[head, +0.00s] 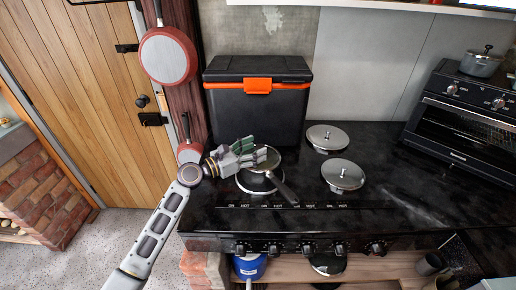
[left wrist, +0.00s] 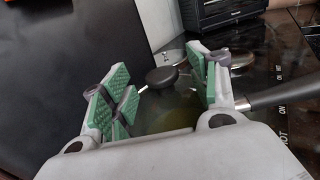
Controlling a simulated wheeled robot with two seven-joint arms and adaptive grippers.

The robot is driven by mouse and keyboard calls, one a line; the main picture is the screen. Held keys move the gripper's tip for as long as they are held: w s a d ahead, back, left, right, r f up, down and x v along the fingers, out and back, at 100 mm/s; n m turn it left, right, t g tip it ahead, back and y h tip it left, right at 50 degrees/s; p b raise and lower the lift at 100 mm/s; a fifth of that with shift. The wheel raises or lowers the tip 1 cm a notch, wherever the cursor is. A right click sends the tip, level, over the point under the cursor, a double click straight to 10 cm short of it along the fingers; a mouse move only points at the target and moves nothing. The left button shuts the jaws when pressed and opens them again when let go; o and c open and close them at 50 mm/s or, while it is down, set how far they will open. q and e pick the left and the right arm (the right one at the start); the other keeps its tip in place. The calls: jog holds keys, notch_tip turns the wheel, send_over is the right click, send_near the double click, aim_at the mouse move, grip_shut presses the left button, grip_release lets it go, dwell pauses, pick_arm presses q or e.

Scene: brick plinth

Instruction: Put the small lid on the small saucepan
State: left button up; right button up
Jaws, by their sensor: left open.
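The small saucepan (head: 263,159) stands at the left of the black stove top, its dark handle (head: 286,192) pointing to the lower right. In the left wrist view its handle (left wrist: 280,94) shows at the right. In the left wrist view a dark round knob-like thing (left wrist: 162,76) shows between the pads; contact cannot be told. My right gripper is out of view.
A black box with an orange latch (head: 258,86) stands close behind the saucepan. A black oven (head: 465,125) with a pot (head: 483,63) on top is at the right. Red pans (head: 168,56) hang at the left. The right front counter is clear.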

pick_arm(q)
jog(key=v, duration=0.9)
jog(key=shift+s+a, duration=0.2)
jog(key=shift+r, duration=0.1)
dwell(0.8)
